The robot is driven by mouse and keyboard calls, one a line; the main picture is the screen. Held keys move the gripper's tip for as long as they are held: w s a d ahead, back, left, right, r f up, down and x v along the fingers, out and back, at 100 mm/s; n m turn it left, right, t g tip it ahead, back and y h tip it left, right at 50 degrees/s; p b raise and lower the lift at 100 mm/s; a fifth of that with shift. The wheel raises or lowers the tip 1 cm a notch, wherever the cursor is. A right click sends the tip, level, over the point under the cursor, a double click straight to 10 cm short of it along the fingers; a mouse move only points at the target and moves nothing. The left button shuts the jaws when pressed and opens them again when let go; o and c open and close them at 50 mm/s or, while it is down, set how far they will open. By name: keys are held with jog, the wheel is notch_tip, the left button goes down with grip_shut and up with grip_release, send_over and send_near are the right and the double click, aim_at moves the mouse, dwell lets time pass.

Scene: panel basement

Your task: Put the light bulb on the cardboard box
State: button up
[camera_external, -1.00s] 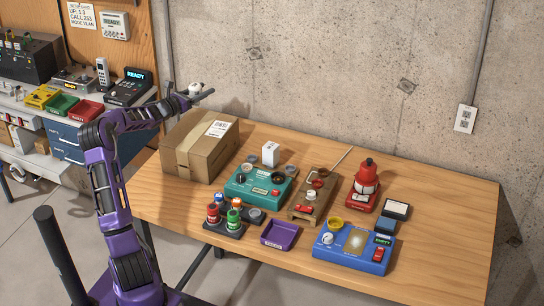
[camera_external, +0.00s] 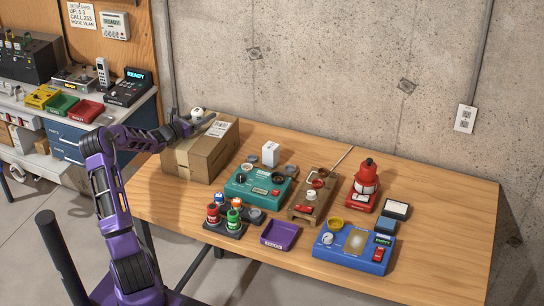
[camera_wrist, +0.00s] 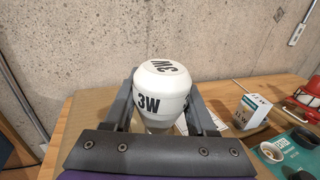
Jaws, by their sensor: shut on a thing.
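The white light bulb (camera_wrist: 164,95), marked 3W, is between the two grey fingers of my gripper (camera_wrist: 160,112) in the wrist view. My gripper (camera_external: 197,118) is shut on it. In the external view the bulb (camera_external: 197,112) shows as a small white shape at the top of the cardboard box. The cardboard box (camera_external: 213,158) is brown, closed and taped, and stands at the back left of the wooden table. My gripper is over the box top; I cannot tell whether the bulb touches it. The bulb's lower end is hidden in the wrist view.
A white label (camera_external: 219,128) lies on the box top. To the right stand a teal tester (camera_external: 262,187), a small white carton (camera_external: 270,153), a red beacon (camera_external: 366,181), a purple tray (camera_external: 281,234) and a blue device (camera_external: 350,250). The concrete wall (camera_external: 330,70) is behind.

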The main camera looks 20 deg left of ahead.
jog(key=shift+f, duration=0.2)
jog(key=o, duration=1.4)
jog(key=shift+r, duration=0.1)
jog(key=shift+r, duration=0.1)
jog(key=shift+s+r, duration=0.1)
jog(key=v, duration=1.2)
